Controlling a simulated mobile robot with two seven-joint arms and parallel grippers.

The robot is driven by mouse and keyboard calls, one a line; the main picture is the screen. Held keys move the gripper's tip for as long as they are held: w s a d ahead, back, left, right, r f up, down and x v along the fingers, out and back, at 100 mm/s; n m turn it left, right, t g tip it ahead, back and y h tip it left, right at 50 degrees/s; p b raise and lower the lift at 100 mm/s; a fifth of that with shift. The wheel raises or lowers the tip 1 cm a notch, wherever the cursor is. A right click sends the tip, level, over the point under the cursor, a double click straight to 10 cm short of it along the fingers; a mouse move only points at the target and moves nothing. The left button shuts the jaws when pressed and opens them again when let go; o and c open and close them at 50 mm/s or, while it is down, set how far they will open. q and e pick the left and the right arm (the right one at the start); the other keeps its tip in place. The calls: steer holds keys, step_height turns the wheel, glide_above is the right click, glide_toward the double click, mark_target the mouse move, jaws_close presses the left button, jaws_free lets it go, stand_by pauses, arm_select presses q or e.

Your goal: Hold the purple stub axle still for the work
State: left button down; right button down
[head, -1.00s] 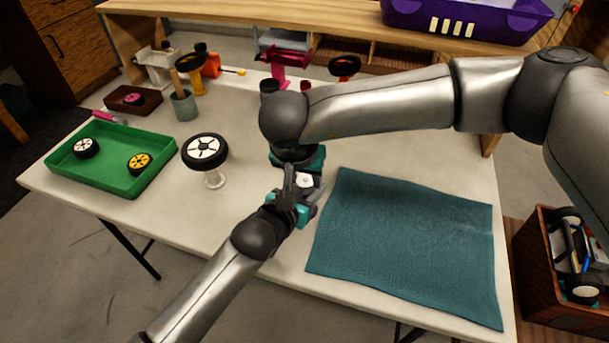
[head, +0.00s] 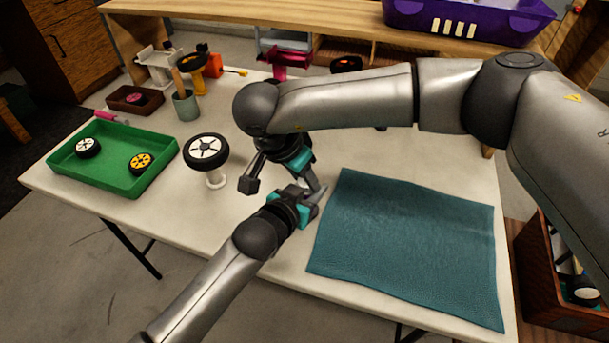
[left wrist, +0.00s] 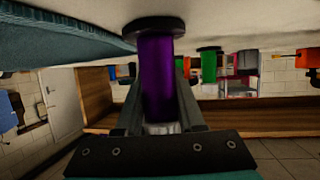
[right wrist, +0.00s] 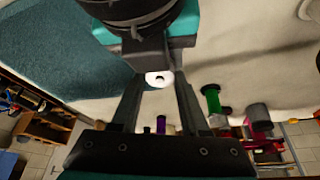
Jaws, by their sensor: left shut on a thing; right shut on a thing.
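The purple stub axle (left wrist: 157,75) stands between the fingers of my left gripper (left wrist: 160,85) in the left wrist view. Its black disc end is against the pale table. A white part (left wrist: 163,128) shows at its other end. In the head view my left gripper (head: 318,195) hides the axle. My right gripper (head: 312,180) meets it from above. In the right wrist view my right gripper's fingertips (right wrist: 160,82) flank a white round piece (right wrist: 160,79) with a dark hole, beside the left gripper. I cannot tell whether this piece belongs to the axle.
A teal mat (head: 405,250) lies to the right. A green tray (head: 112,163) with two wheels is at far left. A cup (head: 185,106) and other parts stand at the back.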

steer(key=shift+m, duration=0.6)
steer(key=shift+c, duration=1.9)
jaws_free()
steer(key=v, duration=1.2)
steer(key=shift+a, duration=0.15)
steer(key=shift+w, duration=0.1)
